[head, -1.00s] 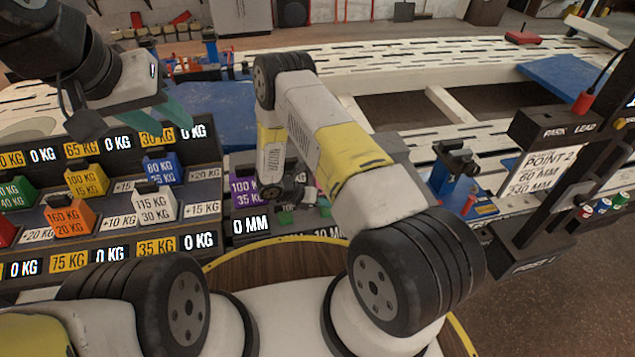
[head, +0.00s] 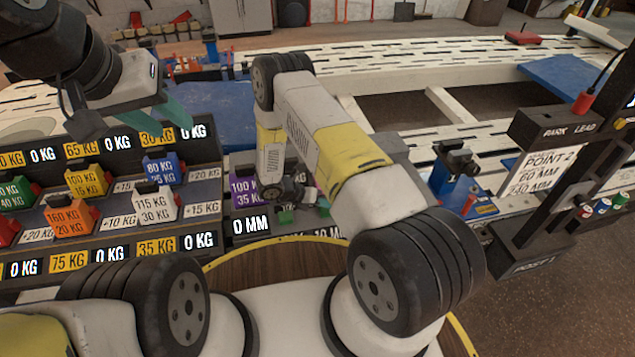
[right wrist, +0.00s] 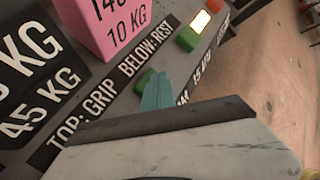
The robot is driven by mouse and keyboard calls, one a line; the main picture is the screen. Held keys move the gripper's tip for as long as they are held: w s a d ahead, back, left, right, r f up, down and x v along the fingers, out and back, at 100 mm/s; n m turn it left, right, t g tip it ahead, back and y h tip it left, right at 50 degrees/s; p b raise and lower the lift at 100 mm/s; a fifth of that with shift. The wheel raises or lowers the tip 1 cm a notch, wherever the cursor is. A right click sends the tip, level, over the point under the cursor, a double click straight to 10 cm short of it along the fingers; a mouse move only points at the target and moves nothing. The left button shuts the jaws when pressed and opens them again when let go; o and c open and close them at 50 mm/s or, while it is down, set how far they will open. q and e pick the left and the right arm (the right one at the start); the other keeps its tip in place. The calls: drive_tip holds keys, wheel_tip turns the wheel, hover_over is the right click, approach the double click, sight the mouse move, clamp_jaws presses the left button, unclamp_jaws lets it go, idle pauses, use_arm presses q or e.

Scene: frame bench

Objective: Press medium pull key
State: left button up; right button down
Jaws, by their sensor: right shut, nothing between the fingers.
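A row of small coloured keys runs along a dark panel in the right wrist view. A green key (right wrist: 145,80) is partly hidden behind my right gripper (right wrist: 157,90), whose teal fingertips are together with nothing between them. The tips overlap that key's edge; whether they touch it I cannot tell. Which is the medium pull key I cannot read. In the head view my right gripper (head: 297,194) is small and low over the panel. My left gripper (head: 172,110) hangs above the weight rack, its opening unclear.
A pink block (right wrist: 105,22) marked 10 KG stands beside the key row. The weight rack (head: 205,208) with coloured weight blocks fills the left. A black post (head: 535,220) with a sign stands at right. A wooden round table edge (head: 290,262) lies in front.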

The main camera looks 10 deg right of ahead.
sight(324, 210)
drive_tip(key=shift+r, duration=0.85)
wheel_tip(324, 210, up, 6)
drive_tip(key=shift+f, duration=0.1)
idle(0.6)
